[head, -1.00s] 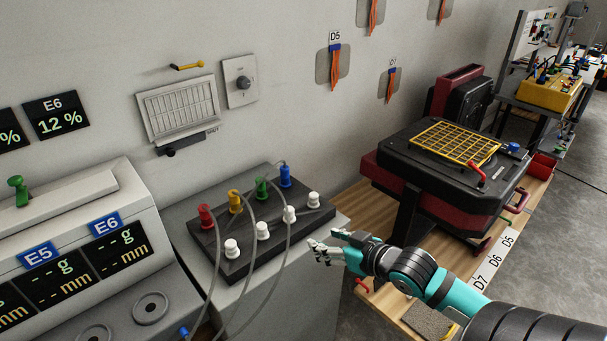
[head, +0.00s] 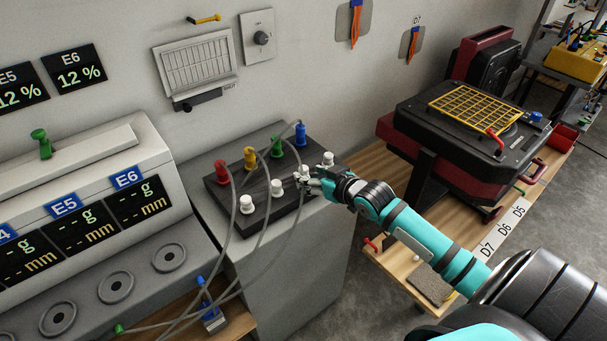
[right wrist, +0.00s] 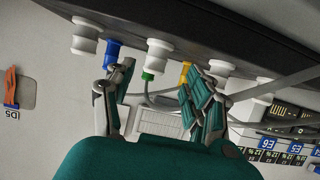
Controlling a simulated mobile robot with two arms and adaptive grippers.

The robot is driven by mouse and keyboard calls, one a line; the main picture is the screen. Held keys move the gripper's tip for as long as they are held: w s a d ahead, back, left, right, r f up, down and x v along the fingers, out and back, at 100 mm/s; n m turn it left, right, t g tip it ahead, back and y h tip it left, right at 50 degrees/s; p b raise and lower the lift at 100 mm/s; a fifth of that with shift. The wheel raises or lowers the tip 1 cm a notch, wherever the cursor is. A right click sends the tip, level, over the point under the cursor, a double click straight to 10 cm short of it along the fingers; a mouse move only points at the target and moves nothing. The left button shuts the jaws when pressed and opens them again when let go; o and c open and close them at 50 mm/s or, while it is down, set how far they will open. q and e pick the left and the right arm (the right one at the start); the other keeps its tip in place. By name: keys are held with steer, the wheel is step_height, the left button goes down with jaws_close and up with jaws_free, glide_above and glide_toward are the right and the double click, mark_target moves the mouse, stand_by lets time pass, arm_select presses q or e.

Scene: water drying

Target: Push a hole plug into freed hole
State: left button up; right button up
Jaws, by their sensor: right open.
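A dark plug block (head: 225,197) sits on a grey cabinet. Its back row holds a red (head: 222,172), a yellow (head: 250,157), a green (head: 276,147) and a blue (head: 300,133) hose connector. Its front row holds several white plugs, among them a left one (head: 246,204) and a far right one (head: 328,158). My right gripper (head: 308,180) is open at the third white plug from the left. In the right wrist view that white plug (right wrist: 156,57) shows between the spread fingers; contact cannot be told. No empty hole is visible. My left gripper is not in view.
Grey hoses hang from the connectors across the block's front. A loose blue hose end (head: 201,283) shows below the cabinet's left side. A scale unit (head: 90,190) stands left. A dark red and black machine (head: 440,145) stands on a wooden table at right.

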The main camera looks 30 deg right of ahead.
mark_target(307, 171)
steer(key=x, duration=0.5)
steer(key=shift+d+r, duration=0.2)
steer(key=shift+d, duration=0.1)
steer(key=c, duration=1.1)
steer(key=shift+o, duration=0.2)
